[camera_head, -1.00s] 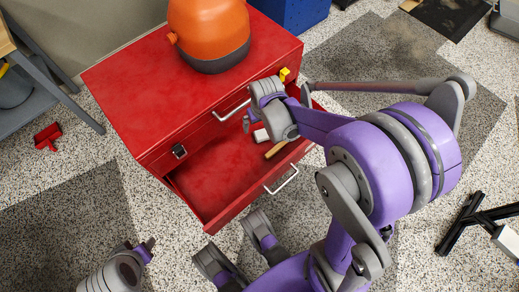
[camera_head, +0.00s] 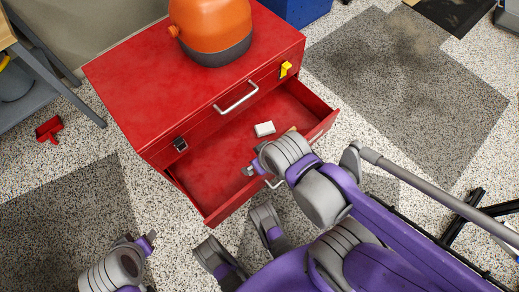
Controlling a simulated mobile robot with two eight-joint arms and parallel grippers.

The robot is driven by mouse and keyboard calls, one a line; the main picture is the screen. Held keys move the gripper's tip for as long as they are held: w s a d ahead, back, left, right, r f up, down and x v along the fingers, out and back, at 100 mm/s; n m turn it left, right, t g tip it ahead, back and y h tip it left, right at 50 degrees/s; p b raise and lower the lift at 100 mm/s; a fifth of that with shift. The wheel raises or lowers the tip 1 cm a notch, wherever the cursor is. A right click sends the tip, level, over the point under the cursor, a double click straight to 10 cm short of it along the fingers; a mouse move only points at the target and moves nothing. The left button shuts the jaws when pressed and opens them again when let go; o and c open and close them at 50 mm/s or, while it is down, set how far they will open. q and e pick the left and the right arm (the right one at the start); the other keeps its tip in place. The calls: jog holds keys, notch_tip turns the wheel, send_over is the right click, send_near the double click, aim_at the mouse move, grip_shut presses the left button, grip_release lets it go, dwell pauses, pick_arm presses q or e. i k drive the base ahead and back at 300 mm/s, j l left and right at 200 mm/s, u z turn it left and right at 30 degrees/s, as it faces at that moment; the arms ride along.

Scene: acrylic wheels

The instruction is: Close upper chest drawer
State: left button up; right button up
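The red chest (camera_head: 130,80) stands at centre left. Its upper drawer (camera_head: 200,178) is pulled out toward me, with its interior exposed. The drawer's silver handle (camera_head: 277,182) shows partly behind my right gripper. A white box (camera_head: 264,129) lies in the drawer, with a tan piece partly hidden by my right arm. My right gripper (camera_head: 253,162) is at the drawer's front edge by the handle; I cannot tell if it touches or how far its fingers are apart. My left gripper (camera_head: 148,240) is low at the left, away from the chest, its opening unclear.
An orange and grey container (camera_head: 210,30) stands on the chest top. A yellow latch (camera_head: 286,69) and a dark latch (camera_head: 180,145) are on the chest front. A red object (camera_head: 49,130) lies on the floor left, near a grey bench (camera_head: 50,70).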

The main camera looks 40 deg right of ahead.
aim_at(210, 175)
jog(key=k+l+z, duration=0.1)
jog(key=z, duration=0.3)
jog(key=k+l+z, duration=0.2)
jog(key=z, duration=0.25)
jog(key=k, duration=0.1)
